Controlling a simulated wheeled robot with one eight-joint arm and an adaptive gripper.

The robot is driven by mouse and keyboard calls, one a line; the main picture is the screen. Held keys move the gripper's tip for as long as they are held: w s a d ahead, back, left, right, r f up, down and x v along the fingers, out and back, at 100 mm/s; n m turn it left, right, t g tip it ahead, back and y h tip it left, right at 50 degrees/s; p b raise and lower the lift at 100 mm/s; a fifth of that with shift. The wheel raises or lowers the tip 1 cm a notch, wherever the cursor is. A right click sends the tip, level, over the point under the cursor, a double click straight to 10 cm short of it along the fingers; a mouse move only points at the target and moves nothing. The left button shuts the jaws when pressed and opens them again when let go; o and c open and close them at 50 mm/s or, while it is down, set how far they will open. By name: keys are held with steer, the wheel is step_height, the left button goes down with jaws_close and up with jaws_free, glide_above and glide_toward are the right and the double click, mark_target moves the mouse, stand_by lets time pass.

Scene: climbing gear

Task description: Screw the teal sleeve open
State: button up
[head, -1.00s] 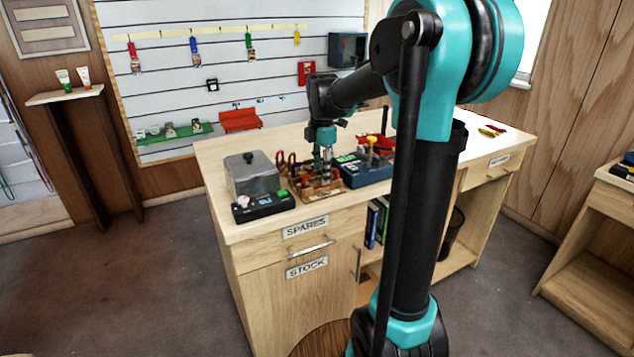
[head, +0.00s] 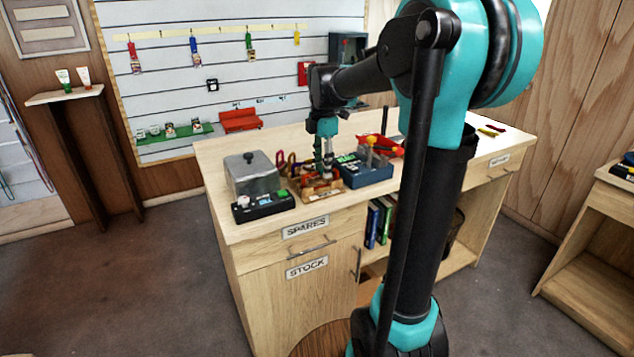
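My gripper (head: 324,171) points down over the wooden rack (head: 318,194) on the workbench. Its fingers are small and dark in the head view, and I cannot tell whether they are open or shut, or whether they touch anything. Several carabiners in red, purple and orange tones (head: 283,164) stand on and around the rack, just left of and under the gripper. A teal sleeve cannot be made out; it is too small or hidden by the gripper.
A grey-lidded box (head: 251,174) with a black control unit (head: 263,205) stands left of the rack. A blue case (head: 364,174) with a yellow-topped tool stands close on its right. A red item (head: 386,147) lies behind.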

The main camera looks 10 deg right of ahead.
steer(key=shift+s+d, duration=0.2)
steer(key=shift+s, duration=0.5)
steer(key=shift+f, duration=1.4)
steer(key=shift+w+a, duration=0.2)
steer(key=shift+w, duration=0.5)
